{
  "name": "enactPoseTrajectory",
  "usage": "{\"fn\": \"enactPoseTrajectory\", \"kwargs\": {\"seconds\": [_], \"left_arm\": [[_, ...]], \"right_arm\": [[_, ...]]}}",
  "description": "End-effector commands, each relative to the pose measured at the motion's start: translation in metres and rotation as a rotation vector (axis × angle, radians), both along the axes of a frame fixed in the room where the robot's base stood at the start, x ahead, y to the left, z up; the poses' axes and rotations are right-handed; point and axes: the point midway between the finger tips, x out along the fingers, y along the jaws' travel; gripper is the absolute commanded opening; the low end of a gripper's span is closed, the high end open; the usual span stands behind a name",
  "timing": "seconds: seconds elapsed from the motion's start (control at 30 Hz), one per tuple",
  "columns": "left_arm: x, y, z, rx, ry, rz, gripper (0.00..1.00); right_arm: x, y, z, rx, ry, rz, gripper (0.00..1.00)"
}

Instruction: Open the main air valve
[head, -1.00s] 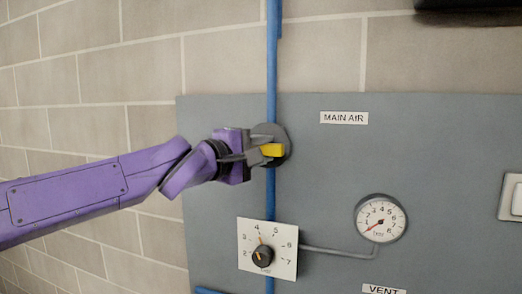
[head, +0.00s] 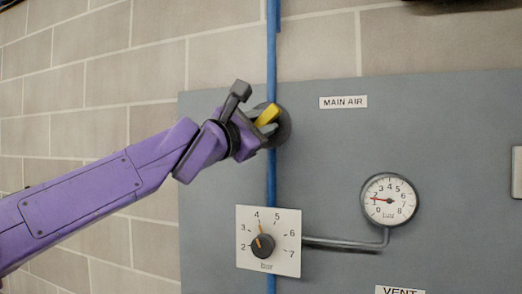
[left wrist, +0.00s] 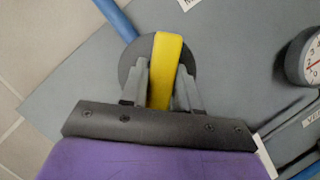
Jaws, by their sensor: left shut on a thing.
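The yellow valve handle (head: 267,116) is on a dark round disc (head: 284,126) on the blue pipe, left of the MAIN AIR label (head: 343,102). The handle is tilted, its upper end leaning right in the head view. My left gripper (head: 258,130) is shut on it. In the left wrist view the yellow handle (left wrist: 168,60) sits between the two grey fingers of my left gripper (left wrist: 160,88), and the disc shows behind it. The fingers hide part of the handle. My right gripper is not in view.
A round pressure gauge (head: 389,201) has its red needle pointing left, near 2. A white plate with a black regulator knob (head: 262,246) is below the valve, its pointer near 4. The blue pipe (head: 272,60) runs vertically. The grey panel (head: 440,130) is mostly bare.

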Motion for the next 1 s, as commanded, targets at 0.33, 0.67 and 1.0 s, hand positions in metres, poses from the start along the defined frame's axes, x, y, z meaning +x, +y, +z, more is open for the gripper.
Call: {"fn": "enactPoseTrajectory", "kwargs": {"seconds": [0.33, 0.67, 1.0], "left_arm": [[-0.001, -0.001, -0.006, -0.311, 0.099, -0.001, 0.0], [-0.001, 0.0, -0.002, -0.577, 0.185, -0.001, 0.0], [0.0, 0.001, 0.001, -0.741, 0.238, 0.001, 0.0]], "right_arm": [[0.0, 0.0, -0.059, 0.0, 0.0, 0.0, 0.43], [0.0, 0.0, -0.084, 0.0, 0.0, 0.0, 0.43], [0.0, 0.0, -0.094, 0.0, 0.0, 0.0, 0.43]]}}
